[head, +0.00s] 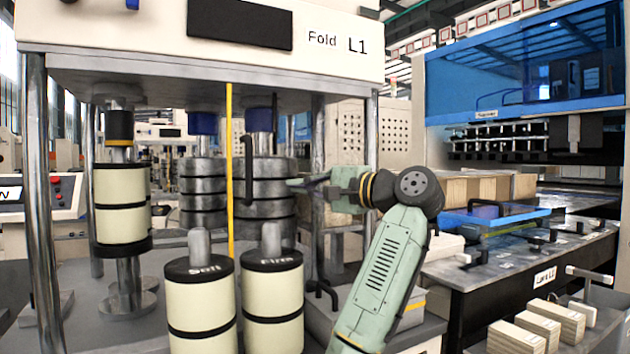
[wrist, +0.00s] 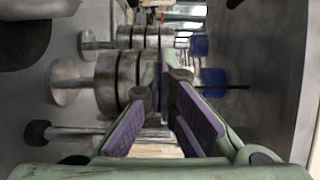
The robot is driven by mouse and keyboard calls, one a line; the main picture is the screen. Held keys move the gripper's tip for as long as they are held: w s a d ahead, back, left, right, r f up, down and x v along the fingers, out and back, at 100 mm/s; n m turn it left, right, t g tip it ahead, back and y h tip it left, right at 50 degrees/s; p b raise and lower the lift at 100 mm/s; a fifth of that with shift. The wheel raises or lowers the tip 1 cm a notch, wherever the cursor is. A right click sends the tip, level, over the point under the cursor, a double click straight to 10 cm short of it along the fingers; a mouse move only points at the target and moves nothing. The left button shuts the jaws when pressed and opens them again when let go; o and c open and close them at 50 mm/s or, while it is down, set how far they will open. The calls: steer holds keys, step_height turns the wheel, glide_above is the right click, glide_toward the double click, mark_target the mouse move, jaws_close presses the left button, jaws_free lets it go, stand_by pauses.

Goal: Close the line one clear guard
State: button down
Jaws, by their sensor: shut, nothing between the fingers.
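The line one machine, labelled "Fold L1" (head: 337,43), fills the left and middle of the head view. A thin yellow vertical strip (head: 230,200) runs down its front, with a black bar handle (head: 248,170) just right of it. They look like the edge and handle of the clear guard; its pane is too transparent to trace. My gripper (head: 292,183) is right of the handle, pointing left, with a visible gap between them in the picture. In the wrist view my gripper (wrist: 165,78) has its purple-padded fingers converging at the tips, shut and empty.
Grey disc stacks (head: 203,185) stand behind the strip and also show in the wrist view (wrist: 108,82). Two cream rollers, "Soft" (head: 200,310) and "Firm" (head: 273,310), stand in front. A blue-hooded machine (head: 520,75) and a black bench (head: 500,270) are at right.

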steer(key=p+x, duration=0.1)
steer(key=x, duration=0.3)
steer(key=shift+r, duration=0.15)
steer(key=shift+s+a, duration=0.8)
steer(key=shift+a, duration=0.15)
steer(key=shift+s+a+p, duration=0.3)
steer(key=shift+s+a, duration=0.2)
steer(key=shift+a, duration=0.05)
steer(key=shift+a, duration=0.15)
